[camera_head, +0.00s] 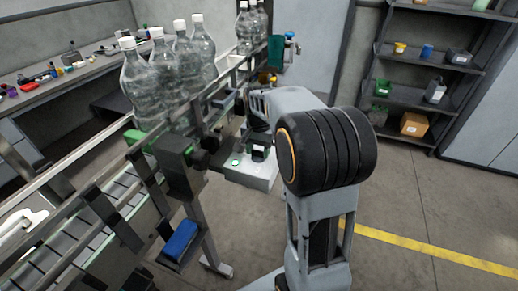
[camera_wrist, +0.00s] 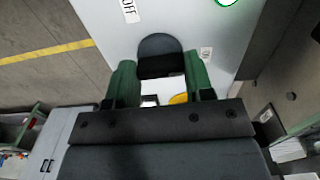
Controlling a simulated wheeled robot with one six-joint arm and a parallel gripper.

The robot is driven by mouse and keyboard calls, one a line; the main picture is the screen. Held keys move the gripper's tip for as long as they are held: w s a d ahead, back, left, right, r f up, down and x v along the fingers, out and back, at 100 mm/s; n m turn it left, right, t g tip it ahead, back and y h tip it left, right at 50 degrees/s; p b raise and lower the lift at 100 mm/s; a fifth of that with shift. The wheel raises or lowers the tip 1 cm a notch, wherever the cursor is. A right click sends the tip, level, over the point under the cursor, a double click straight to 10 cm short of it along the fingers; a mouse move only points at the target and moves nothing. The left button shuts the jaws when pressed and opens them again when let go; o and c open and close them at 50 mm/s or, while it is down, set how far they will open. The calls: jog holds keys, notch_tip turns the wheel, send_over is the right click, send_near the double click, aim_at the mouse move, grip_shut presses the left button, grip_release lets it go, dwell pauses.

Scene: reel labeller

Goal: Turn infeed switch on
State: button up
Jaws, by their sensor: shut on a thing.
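The infeed switch appears as a dark rounded knob (camera_wrist: 158,46) on a pale panel (camera_wrist: 105,25) in the wrist view. An "OFF" label (camera_wrist: 129,10) is above and left of the knob, and a smaller label (camera_wrist: 206,53) is to its right. My gripper (camera_wrist: 158,62) has its green fingers on both sides of the knob and is shut on it. In the head view the panel is a white box (camera_head: 262,178) beside the conveyor, and my gripper (camera_head: 258,141) reaches to it. My wrist partly hides the knob there.
A green-ringed button (camera_wrist: 228,2) is at the top of the wrist view. The conveyor (camera_head: 105,205) with several clear bottles (camera_head: 140,90) runs along the left. Shelves (camera_head: 405,97) stand at back right. The floor at right is open.

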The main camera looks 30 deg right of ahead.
jog(key=shift+m, duration=0.3)
jog(key=o, duration=0.9)
jog(key=shift+o, duration=0.2)
jog(key=shift+r, duration=0.1)
notch_tip(320, 180, up, 14)
jog(key=shift+f, duration=0.2)
dwell(0.4)
jog(key=n+t, duration=0.1)
jog(key=n, duration=0.3)
send_over(258, 159)
notch_tip(258, 159, down, 5)
jog(key=s+a+f+n+t, duration=0.1)
jog(key=s+a+f+n, duration=0.2)
jog(key=s, duration=0.4)
jog(key=s+a+f+n+t, duration=0.2)
jog(key=s+a, duration=0.3)
jog(key=s, duration=0.3)
jog(key=shift+f+n, duration=0.4)
jog(key=shift+f, duration=0.3)
